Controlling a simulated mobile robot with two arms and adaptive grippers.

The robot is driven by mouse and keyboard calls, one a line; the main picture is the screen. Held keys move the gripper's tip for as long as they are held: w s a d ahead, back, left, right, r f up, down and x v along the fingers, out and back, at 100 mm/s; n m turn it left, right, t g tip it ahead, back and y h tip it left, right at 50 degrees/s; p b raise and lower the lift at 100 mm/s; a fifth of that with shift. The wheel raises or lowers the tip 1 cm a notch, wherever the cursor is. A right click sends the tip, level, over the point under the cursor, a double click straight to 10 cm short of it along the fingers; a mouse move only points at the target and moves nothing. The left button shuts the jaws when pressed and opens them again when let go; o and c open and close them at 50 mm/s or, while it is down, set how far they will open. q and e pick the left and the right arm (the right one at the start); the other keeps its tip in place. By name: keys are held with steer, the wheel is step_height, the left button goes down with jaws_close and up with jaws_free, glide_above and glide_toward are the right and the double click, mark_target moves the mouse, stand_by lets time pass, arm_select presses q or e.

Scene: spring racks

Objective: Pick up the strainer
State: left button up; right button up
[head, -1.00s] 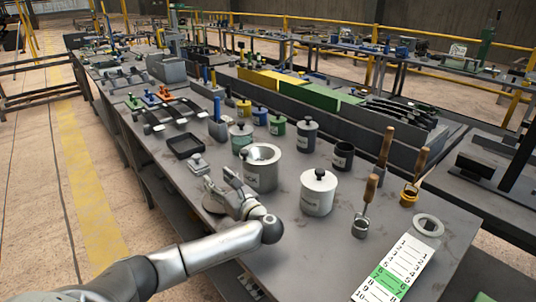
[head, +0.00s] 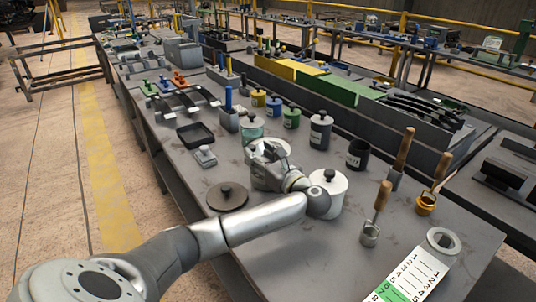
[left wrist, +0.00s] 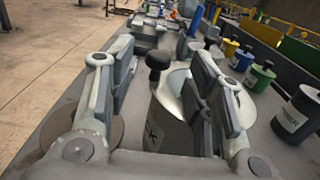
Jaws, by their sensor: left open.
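A shiny metal bowl-shaped piece (left wrist: 178,92) with a black knob (left wrist: 157,60) sits at the mouth of a pale labelled pot (left wrist: 168,130) in the left wrist view. I take it for the strainer, but its shape is partly hidden. My left gripper (head: 266,160) is open above the pot in the head view and hides most of it; only a bit of rim (head: 280,146) shows. In the left wrist view the knob shows between the two spread fingers; I cannot tell whether either touches it. My right gripper is not in view.
A dark round lid (head: 228,196) lies left of my left gripper. A white lidded jar (head: 329,188) stands close on the right. Lidded jars (head: 320,131), a black tray (head: 195,134) and wooden-handled tools (head: 376,213) are around.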

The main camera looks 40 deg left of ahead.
mark_target(254, 149)
arm_select(q)
steer(key=x, duration=0.3)
steer(key=shift+a, duration=0.25)
steer(key=shift+d, duration=0.1)
steer(key=shift+c, duration=1.5)
jaws_close()
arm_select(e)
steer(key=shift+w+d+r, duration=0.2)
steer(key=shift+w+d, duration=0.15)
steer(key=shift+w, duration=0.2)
arm_select(q)
steer(key=shift+r, duration=0.1)
